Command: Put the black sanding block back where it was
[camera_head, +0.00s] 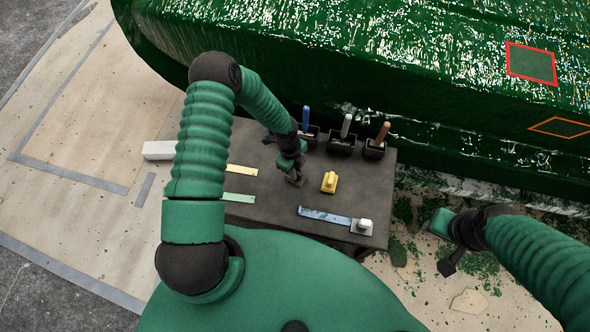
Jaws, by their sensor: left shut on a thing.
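My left gripper (296,176) is over the dark grey table (285,222), left of a yellow block (329,182). It is shut on a small dark thing, which looks like the black sanding block (295,182). The gripper and wrist hide most of it, and I cannot tell whether it touches the table top. My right gripper (449,264) is away from the table, over the littered floor on the right. Its fingers are too small and dark to show whether they are open.
Three black holders with a blue (306,117), a grey (346,124) and a brown handle (383,132) stand along the table's back edge. Yellow (242,170), green (238,198) and blue (325,215) strips lie on the table. A pale block (363,226) sits at the blue strip's end. The green hull (300,60) rises behind.

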